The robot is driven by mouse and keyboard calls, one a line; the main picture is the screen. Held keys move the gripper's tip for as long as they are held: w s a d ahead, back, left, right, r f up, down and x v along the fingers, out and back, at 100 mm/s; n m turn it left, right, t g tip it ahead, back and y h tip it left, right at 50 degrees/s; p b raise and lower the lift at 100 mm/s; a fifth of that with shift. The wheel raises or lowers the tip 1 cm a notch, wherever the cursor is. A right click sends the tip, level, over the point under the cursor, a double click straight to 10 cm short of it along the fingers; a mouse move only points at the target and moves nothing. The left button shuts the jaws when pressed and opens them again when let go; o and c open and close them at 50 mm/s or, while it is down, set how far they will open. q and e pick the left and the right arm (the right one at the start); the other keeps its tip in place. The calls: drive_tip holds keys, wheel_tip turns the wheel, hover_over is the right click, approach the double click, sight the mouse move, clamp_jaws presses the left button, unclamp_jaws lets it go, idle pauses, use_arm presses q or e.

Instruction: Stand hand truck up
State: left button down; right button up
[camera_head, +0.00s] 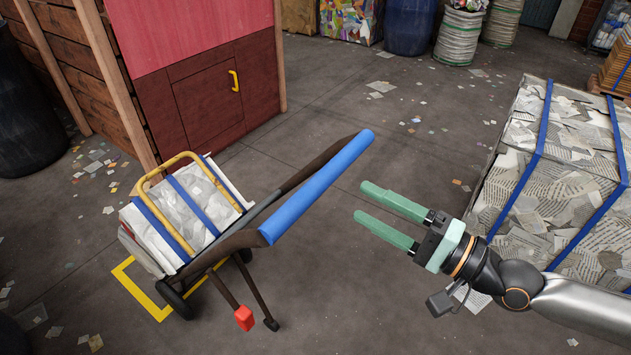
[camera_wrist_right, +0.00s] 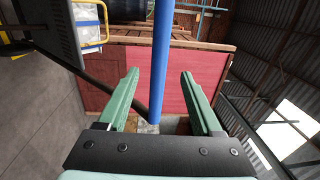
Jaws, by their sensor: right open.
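The hand truck leans back at a tilt, its blue handle bar (camera_head: 318,188) raised toward me and its dark frame (camera_head: 225,245) sloping down to the wheels (camera_head: 175,299). A strapped bale of white paper (camera_head: 188,207) rides on it under a yellow hoop (camera_head: 150,183). Two thin legs hang below the frame, one with a red end (camera_head: 244,318). My right gripper (camera_head: 364,202) is open and empty, right of the blue bar and apart from it. In the right wrist view the bar (camera_wrist_right: 162,55) runs upright beyond and between the open fingers (camera_wrist_right: 160,75). My left gripper is out of view.
A yellow floor marking (camera_head: 128,281) lies by the wheels. A large blue-strapped paper bale (camera_head: 560,175) stands at the right, close to my right arm. A red and brown cabinet (camera_head: 205,95) stands behind the truck. The middle floor is open, with scattered paper scraps.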

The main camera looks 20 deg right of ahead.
drive_tip(key=p+x, duration=0.1)
drive_tip(key=x, duration=0.2)
drive_tip(key=shift+r, duration=0.15)
use_arm(q)
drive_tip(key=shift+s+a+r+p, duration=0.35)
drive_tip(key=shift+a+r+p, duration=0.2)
drive_tip(key=shift+p, duration=0.25)
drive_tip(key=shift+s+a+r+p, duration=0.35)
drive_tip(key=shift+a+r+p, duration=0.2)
drive_tip(key=shift+p, duration=0.25)
use_arm(e)
drive_tip(key=x, duration=0.9)
drive_tip(key=shift+w+a, duration=0.15)
drive_tip(key=shift+w, duration=0.05)
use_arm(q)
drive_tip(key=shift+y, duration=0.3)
use_arm(e)
drive_tip(key=shift+c, duration=0.4)
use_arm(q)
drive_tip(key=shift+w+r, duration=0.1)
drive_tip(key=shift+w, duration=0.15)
use_arm(e)
clamp_jaws()
